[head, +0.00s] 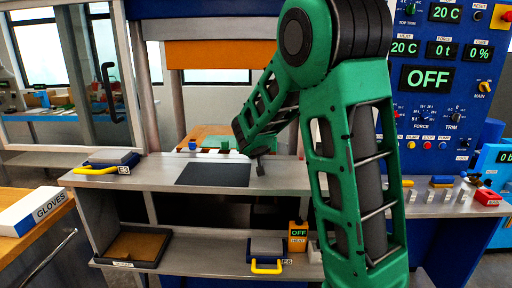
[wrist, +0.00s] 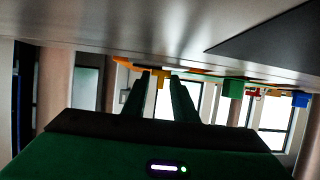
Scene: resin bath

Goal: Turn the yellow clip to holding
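A small yellow clip (wrist: 160,78) shows between the tips of my gripper's fingers in the wrist view. I cannot tell whether it touches them or lies beyond them. My gripper (wrist: 162,84) has its two dark green fingers apart, with a gap between them. In the head view my gripper (head: 259,168) is low over the grey bench top, right of a dark mat. The yellow clip cannot be made out in the head view, and its setting cannot be read.
In the wrist view green (wrist: 232,89) and blue (wrist: 300,99) pieces sit along an edge. The dark mat (head: 214,174) lies on the bench. A yellow-handled tray (head: 110,161) stands at its left end. A blue control panel (head: 440,120) stands on the right. A lower shelf holds a brown tray (head: 133,246).

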